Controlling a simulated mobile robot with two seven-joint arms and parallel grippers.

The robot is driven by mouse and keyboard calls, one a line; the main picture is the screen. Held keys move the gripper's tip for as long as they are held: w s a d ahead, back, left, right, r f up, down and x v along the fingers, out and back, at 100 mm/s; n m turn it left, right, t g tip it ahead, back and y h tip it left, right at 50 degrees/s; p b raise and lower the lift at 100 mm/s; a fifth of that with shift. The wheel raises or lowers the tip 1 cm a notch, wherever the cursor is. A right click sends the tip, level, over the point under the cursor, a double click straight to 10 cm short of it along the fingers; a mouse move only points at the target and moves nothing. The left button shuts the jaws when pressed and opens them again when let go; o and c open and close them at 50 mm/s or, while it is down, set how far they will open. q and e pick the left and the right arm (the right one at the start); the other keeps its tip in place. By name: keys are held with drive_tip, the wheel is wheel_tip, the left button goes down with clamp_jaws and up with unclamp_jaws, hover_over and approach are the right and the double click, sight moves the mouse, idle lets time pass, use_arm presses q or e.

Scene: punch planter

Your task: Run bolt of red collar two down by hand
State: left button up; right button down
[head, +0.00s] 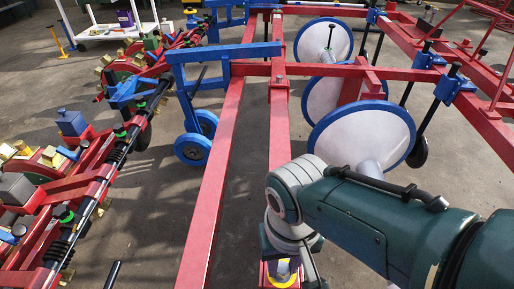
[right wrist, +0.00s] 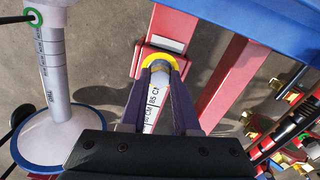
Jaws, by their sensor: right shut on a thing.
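In the right wrist view, the dark fingers of my right gripper (right wrist: 160,72) are closed around the grey head of a bolt (right wrist: 160,65). A yellow ring (right wrist: 150,58) surrounds the bolt. A red collar block (right wrist: 170,22) with a white label lies just beyond the fingertips; the label is too small to read. A white scale strip marked 85 CM (right wrist: 152,105) shows between the fingers. In the head view, my right gripper points down at the bottom centre, mostly hidden by its wrist, with the yellow ring (head: 284,284) at the lower edge. My left gripper is not in view.
Red frame beams (head: 222,165) run away from me, with a blue crossbar (head: 225,52) over them. White discs with blue rims (head: 365,130) stand close to my right arm. Red planter units (head: 80,185) line the left. A white cart (head: 120,25) stands at the back left.

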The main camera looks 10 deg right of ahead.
drive_tip(key=m, duration=0.5)
drive_tip(key=shift+m, duration=2)
drive_tip(key=c, duration=0.6)
unclamp_jaws()
drive_tip(key=shift+c, duration=0.2)
drive_tip(key=shift+r, duration=0.1)
